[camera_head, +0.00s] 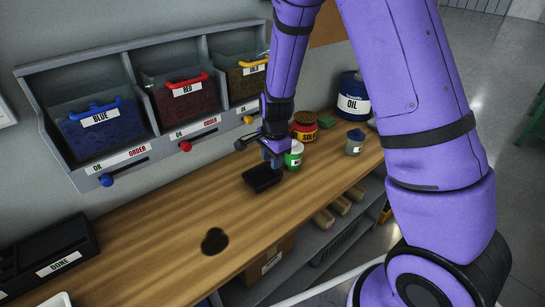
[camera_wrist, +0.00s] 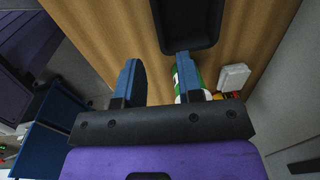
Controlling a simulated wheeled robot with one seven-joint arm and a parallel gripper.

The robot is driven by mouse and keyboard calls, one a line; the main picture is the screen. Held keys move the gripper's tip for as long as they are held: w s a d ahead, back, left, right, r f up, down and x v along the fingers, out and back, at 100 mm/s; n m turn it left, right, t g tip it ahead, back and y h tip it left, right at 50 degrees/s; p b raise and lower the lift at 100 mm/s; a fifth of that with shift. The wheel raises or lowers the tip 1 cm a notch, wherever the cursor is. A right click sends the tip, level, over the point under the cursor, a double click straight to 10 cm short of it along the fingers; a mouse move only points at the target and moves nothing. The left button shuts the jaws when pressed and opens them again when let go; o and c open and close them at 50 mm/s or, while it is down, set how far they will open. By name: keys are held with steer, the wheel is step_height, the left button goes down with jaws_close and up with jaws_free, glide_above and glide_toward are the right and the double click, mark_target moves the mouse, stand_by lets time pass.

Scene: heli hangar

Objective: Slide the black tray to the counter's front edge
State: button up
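The small black tray (camera_head: 262,179) lies on the wooden counter (camera_head: 165,235), right of the counter's middle. In the wrist view the tray (camera_wrist: 188,22) is at the top, cut off by the frame. My gripper (camera_head: 272,160) is low over the counter at the tray's far right end. In the wrist view its two blue fingers (camera_wrist: 157,60) stand apart with nothing held between them. The right fingertip overlaps the tray's near edge; the left one is beside the tray. I cannot tell whether they touch it.
A green-and-white container (camera_head: 294,156) stands close right of the gripper. Beyond are a red-yellow can (camera_head: 304,126), a grey jar (camera_head: 354,142) and a blue OIL drum (camera_head: 352,95). Bin shelving (camera_head: 160,115) backs the counter. A dark patch (camera_head: 214,241) and a DONE box (camera_head: 60,263) are left.

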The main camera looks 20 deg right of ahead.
mark_target(271, 181)
steer(key=f, duration=0.7)
steer(key=w+f, duration=0.1)
steer(key=f, duration=0.2)
steer(key=shift+a+f, duration=0.1)
steer(key=shift+f, duration=0.1)
jaws_close()
